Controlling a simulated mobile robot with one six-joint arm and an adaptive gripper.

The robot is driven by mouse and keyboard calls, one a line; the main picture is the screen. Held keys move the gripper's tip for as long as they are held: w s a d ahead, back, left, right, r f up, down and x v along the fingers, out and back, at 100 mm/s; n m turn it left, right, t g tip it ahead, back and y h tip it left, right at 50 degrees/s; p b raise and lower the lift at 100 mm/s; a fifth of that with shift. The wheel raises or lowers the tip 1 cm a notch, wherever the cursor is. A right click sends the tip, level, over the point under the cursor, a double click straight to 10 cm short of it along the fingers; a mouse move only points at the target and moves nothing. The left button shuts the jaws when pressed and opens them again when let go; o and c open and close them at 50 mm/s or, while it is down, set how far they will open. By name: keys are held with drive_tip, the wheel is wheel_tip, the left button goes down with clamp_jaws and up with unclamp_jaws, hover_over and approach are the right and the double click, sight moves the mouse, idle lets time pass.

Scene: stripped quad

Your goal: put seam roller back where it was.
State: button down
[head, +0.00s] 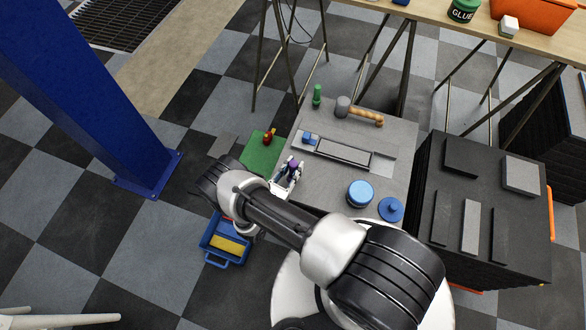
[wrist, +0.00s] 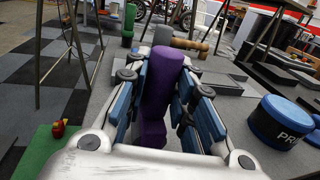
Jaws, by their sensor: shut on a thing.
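My gripper (head: 286,175) is shut on a purple thing, which I take to be the seam roller (wrist: 160,95). In the wrist view the purple body stands upright between the two blue-padded fingers; its lower end is hidden behind the gripper housing. In the head view only a small purple part (head: 293,167) shows between the fingers, over the left side of the grey work surface (head: 400,135). I cannot tell from these views whether it touches the surface.
A mallet (head: 343,107), green bottle (head: 317,96), long dark-framed strip (head: 343,153), blue tin (head: 360,194) and blue lid (head: 391,209) are on the surface. A green mat (head: 258,160) bears a red-yellow item (head: 269,137). A blue tray (head: 215,256) stands lower left.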

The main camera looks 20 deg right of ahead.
drive_tip(key=shift+f, duration=0.1)
drive_tip(key=c, duration=1.4)
unclamp_jaws()
drive_tip(key=shift+o, duration=0.2)
